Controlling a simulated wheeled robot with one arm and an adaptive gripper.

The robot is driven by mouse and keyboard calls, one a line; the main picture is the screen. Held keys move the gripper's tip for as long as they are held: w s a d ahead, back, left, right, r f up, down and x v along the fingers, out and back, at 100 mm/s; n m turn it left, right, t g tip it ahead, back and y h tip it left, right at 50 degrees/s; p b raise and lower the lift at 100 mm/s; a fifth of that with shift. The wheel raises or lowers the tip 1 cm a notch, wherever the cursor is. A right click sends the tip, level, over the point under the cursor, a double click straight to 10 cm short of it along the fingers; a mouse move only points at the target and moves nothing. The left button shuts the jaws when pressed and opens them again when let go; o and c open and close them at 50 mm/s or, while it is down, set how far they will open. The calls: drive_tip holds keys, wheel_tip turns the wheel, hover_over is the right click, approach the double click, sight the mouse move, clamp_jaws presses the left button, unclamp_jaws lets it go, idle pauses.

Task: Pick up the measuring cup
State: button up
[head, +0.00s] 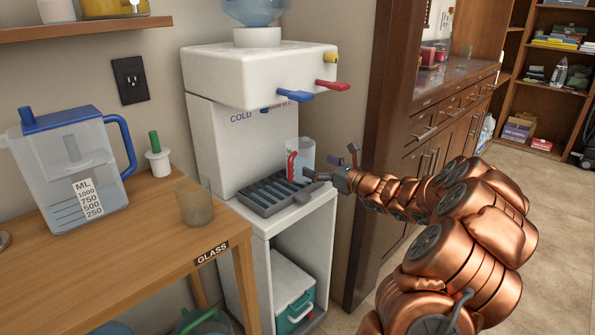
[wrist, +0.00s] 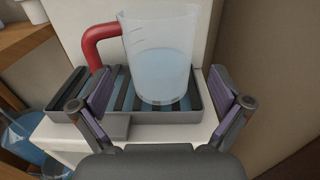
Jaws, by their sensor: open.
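The measuring cup (head: 306,158) is clear with a red handle and stands upright on the slatted drip tray (head: 262,207) of the white water dispenser. In the wrist view the cup (wrist: 160,60) holds some water, and its red handle is on the left. My gripper (head: 332,164) is open just right of the cup in the head view. In the wrist view its two fingers (wrist: 160,88) are spread to the left and right of the cup's lower part, with visible gaps.
The dispenser's blue and red taps (head: 295,96) overhang the tray. A wooden table (head: 130,262) at left carries a blue-lidded pitcher (head: 70,170) and an empty glass (head: 195,203). A dark wooden door frame (head: 375,150) is close behind my gripper.

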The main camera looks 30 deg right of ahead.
sight(302, 157)
drive_tip(key=shift+b+x, duration=0.7)
drive_tip(key=shift+x, duration=2.45)
drive_tip(key=shift+r, duration=0.1)
drive_tip(key=c, duration=1.3)
drive_tip(key=shift+r, duration=0.1)
drive_tip(key=shift+c, duration=0.2)
